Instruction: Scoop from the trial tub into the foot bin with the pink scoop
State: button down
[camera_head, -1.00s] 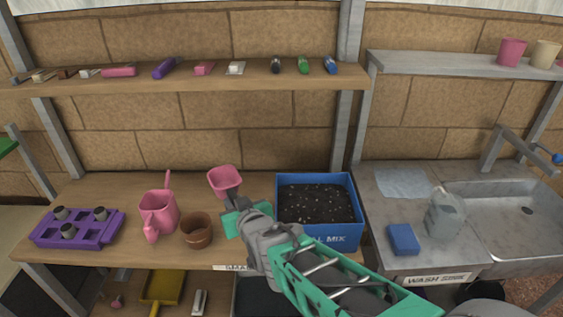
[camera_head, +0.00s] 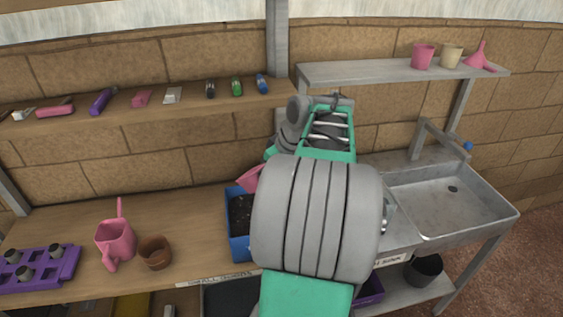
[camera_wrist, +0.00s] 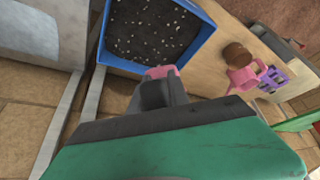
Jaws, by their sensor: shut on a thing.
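My gripper (camera_head: 272,153) is shut on the pink scoop (camera_head: 250,178), which is held above the blue trial tub (camera_head: 238,240). My forearm hides most of the tub and part of the scoop. Dark soil with pale specks (camera_head: 241,214) lies in the tub. In the wrist view, a small pink part of the scoop (camera_wrist: 161,71) shows past my gripper (camera_wrist: 158,95), beside the tub's near rim (camera_wrist: 120,68). I cannot tell whether the scoop holds soil. A dark open container (camera_head: 229,297), perhaps the foot bin, is partly visible below the bench.
A pink watering can (camera_head: 115,240), a brown pot (camera_head: 155,252) and a purple tray (camera_head: 40,270) stand on the bench at left. A metal sink (camera_head: 450,200) is at right. Shelves with small items run along the wall. A black bucket (camera_head: 424,270) sits under the sink.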

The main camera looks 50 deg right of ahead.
notch_tip(320, 180, down, 14)
jog(key=d+f+t+b, duration=0.1)
jog(key=t+b, duration=0.1)
jog(key=b, duration=1.2)
jog(key=s+r+t+y+p, duration=0.1)
jog(key=s+r+t, duration=0.2)
jog(key=r+t, duration=0.2)
notch_tip(320, 180, up, 3)
jog(key=shift+d+r+t+p, duration=0.15)
jog(key=shift+d+t+p, duration=0.15)
jog(key=shift+d, duration=0.05)
dwell(0.6)
